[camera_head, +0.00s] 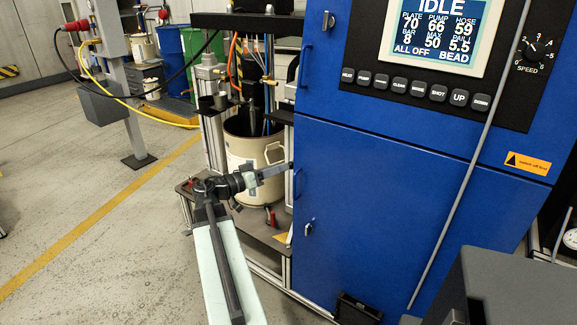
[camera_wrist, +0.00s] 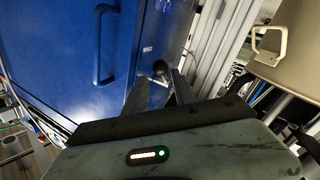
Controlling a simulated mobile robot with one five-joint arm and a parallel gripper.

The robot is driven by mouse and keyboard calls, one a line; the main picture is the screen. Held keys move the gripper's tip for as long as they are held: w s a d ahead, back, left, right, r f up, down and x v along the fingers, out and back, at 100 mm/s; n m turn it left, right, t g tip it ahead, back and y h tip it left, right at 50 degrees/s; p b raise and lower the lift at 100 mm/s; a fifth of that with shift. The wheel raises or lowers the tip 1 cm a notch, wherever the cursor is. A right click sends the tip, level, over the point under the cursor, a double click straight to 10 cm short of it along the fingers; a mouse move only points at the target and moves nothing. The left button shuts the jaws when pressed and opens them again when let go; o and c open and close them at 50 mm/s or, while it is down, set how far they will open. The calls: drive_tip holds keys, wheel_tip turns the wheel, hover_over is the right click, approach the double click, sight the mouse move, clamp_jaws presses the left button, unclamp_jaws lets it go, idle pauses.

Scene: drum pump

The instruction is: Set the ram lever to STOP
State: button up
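My gripper (camera_head: 278,170) reaches to the left edge of the blue cabinet (camera_head: 400,190), beside the pump frame. In the wrist view my gripper (camera_wrist: 160,80) has its two dark fingers apart. A small dark round knob (camera_wrist: 160,67), apparently the ram lever's end, shows between or just beyond the fingertips. I cannot tell whether they touch it. A small white label (camera_wrist: 147,49), too small to read, is on the blue face near the knob. The lever's setting cannot be made out. In the head view the lever is not distinguishable near my gripper.
An aluminium post (camera_wrist: 210,45) stands right of the knob. The cabinet screen (camera_head: 437,32) reads IDLE. Open floor (camera_head: 90,220) lies left.

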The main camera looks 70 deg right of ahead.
drive_tip(key=x, duration=0.4)
drive_tip(key=shift+d, duration=0.1)
clamp_jaws()
idle(1.2)
